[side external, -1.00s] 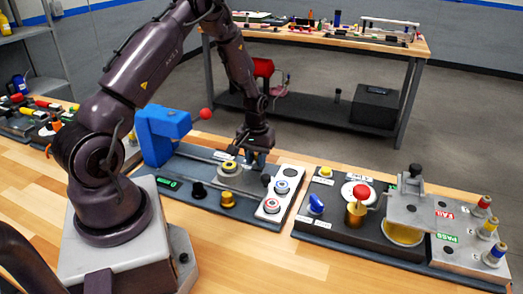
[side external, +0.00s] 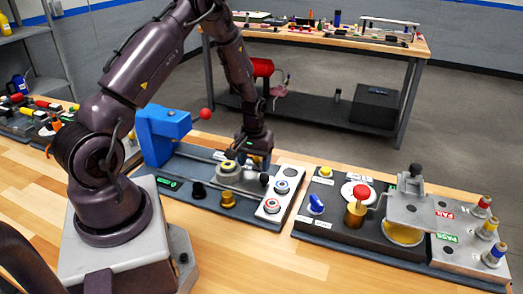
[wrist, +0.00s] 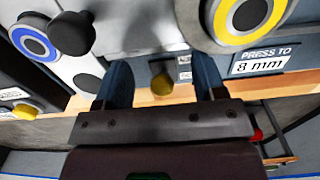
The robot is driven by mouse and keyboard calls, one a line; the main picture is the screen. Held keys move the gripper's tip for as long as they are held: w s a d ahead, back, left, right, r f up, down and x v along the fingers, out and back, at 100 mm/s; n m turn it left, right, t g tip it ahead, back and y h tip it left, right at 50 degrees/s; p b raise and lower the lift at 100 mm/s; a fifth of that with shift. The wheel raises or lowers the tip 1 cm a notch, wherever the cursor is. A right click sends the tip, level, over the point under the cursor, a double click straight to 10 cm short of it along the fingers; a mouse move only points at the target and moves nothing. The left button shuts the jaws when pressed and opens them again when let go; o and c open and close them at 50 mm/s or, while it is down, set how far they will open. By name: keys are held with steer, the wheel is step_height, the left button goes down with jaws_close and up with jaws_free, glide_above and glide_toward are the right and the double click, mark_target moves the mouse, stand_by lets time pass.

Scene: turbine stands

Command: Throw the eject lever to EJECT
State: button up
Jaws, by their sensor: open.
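My gripper (wrist: 162,80) points down at the back of the left stand (side external: 174,200), with its two bluish fingers apart. In the wrist view a small brass-coloured knob (wrist: 161,86) shows between the fingers, near the stand's far edge. I cannot tell whether the fingers touch it. Small labels beside it are partly hidden by a finger and unreadable, so I cannot confirm that it is the eject lever. A black round knob (wrist: 72,32) stands left of the fingers. The side view shows the gripper (side external: 257,162) low over the stand, partly hiding this area.
A yellow-ringed station (wrist: 243,18) marked "PRESS TO 8 mm" is close to the right finger. A blue-ringed button (wrist: 33,42) is at left. A blue press frame (side external: 160,135) with a red ball handle (side external: 205,113) rises left of my gripper. Another stand (side external: 370,225) is at right.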

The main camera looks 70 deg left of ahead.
step_height(320, 180, up, 7)
stand_by(0.8)
steer(key=shift+s+d+f+g, duration=0.15)
steer(key=shift+s+d, duration=0.15)
steer(key=shift+s, duration=0.15)
steer(key=shift+s+d+g, duration=0.15)
steer(key=shift+s+d, duration=0.1)
steer(key=shift+s, duration=0.2)
steer(key=s+d+r+m+t, duration=0.3)
steer(key=s+d+r, duration=0.3)
steer(key=d+r, duration=0.3)
steer(key=s+d+r+m+t, duration=0.3)
steer(key=s+d+r+m, duration=0.3)
steer(key=d+r, duration=0.4)
step_height(320, 180, up, 6)
steer(key=shift+s+d+f, duration=0.1)
steer(key=shift+s+d, duration=0.05)
steer(key=shift+s, duration=0.05)
